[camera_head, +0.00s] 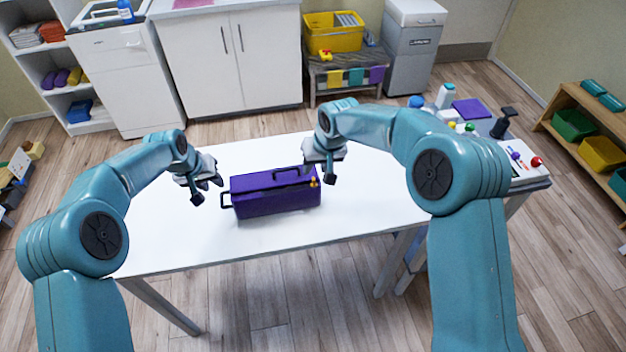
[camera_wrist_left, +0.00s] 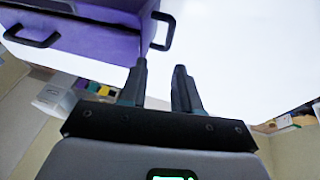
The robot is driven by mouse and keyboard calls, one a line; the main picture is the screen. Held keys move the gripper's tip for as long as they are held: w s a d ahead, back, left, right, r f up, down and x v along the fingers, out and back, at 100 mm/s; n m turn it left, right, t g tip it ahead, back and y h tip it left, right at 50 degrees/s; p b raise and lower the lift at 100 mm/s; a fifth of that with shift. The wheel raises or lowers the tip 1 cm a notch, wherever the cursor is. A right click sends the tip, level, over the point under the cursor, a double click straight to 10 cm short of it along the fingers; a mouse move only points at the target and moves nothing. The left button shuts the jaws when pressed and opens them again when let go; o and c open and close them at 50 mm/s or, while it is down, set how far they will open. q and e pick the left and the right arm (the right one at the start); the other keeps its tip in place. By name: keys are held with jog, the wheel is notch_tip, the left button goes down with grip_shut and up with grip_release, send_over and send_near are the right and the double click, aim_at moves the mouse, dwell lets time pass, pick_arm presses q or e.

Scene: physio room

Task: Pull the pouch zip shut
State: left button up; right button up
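The purple pouch (camera_head: 275,200) lies on the white table (camera_head: 225,240), with a dark line along its top and a small orange-yellow pull (camera_head: 314,182) at its right end. A dark loop (camera_head: 226,200) sticks out from its left end; a loop also shows in the left wrist view (camera_wrist_left: 167,32). My left gripper (camera_head: 208,190) is just left of the pouch. Its fingers are apart and empty in the left wrist view (camera_wrist_left: 160,68), close to the loop. My right gripper (camera_head: 318,170) is over the pouch's right end, near the pull; its finger gap is unclear.
A side table at the right holds a purple box (camera_head: 471,108), bottles and coloured knobs. White cabinets (camera_head: 230,60), a bench with a yellow bin (camera_head: 333,33) and a grey bin (camera_head: 410,45) stand behind. The table is clear in front of the pouch.

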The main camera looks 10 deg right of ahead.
pick_arm(q)
jog(key=shift+w+f, duration=0.15)
jog(key=shift+f, duration=0.25)
jog(key=shift+d, duration=0.1)
pick_arm(e)
jog(key=shift+f, duration=2.55)
grip_shut()
pick_arm(q)
jog(key=shift+f, duration=3.75)
